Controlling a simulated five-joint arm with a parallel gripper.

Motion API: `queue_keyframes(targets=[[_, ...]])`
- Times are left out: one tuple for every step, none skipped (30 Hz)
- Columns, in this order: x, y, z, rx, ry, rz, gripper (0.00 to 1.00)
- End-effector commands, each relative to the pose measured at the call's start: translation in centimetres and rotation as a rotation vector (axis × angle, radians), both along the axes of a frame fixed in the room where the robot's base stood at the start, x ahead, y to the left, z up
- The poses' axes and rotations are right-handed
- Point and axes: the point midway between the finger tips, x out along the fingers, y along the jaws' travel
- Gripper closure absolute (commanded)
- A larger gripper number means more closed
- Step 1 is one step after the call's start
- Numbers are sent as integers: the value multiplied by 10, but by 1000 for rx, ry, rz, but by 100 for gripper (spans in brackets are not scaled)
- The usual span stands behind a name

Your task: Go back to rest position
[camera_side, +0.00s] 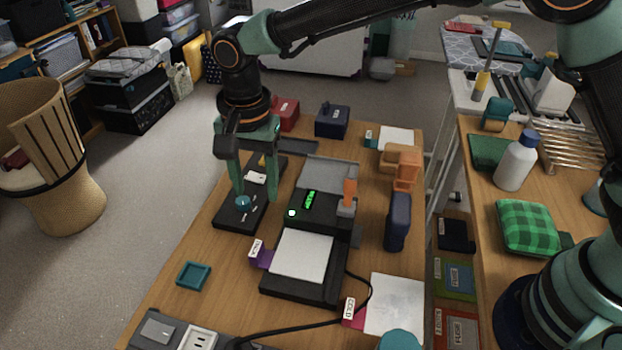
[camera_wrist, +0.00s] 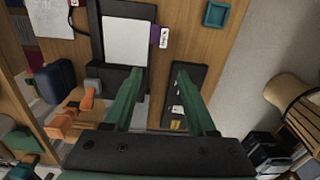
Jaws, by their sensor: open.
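My gripper (camera_side: 254,196) is open and hangs pointing down, with two green fingers spread apart. It is above or beside a black panel (camera_side: 228,217) that carries a teal knob (camera_side: 243,203) and small white labels. In the side view the left fingertip appears close to the knob; I cannot tell whether they touch. My gripper also shows in the wrist view (camera_wrist: 160,75), with nothing visible held between the fingers and the black panel (camera_wrist: 190,75) behind the right one.
A black machine with a green display (camera_side: 309,200) and a pale plate (camera_side: 301,255) stands right of my gripper. Red (camera_side: 286,113) and navy (camera_side: 331,121) boxes stand behind. An orange part (camera_side: 406,170) and navy block (camera_side: 398,220) lie right. A teal tray (camera_side: 193,275) sits in front.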

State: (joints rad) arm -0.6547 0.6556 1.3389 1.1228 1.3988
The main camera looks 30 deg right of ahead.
Motion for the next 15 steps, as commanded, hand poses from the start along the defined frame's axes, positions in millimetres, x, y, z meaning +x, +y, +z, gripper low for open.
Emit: queue_keyframes(targets=[[4, -15, 14, 12, -18, 18, 43], [6, -24, 22, 17, -29, 35, 43], [7, -37, 33, 25, -45, 60, 43], [8, -48, 41, 29, -58, 82, 43], [8, -59, 49, 33, -72, 103, 43], [7, -73, 59, 37, -90, 131, 43], [6, -84, 66, 39, -104, 152, 43], [5, -95, 72, 40, -119, 173, 43], [3, -109, 80, 41, -137, 202, 43], [0, -119, 86, 41, -152, 223, 43], [-2, -130, 91, 39, -166, 243, 43], [-6, -143, 98, 37, -187, 271, 43], [-9, -153, 102, 34, -202, 293, 43], [-13, -163, 107, 30, -217, 313, 43], [-19, -176, 111, 23, -236, 341, 43]])
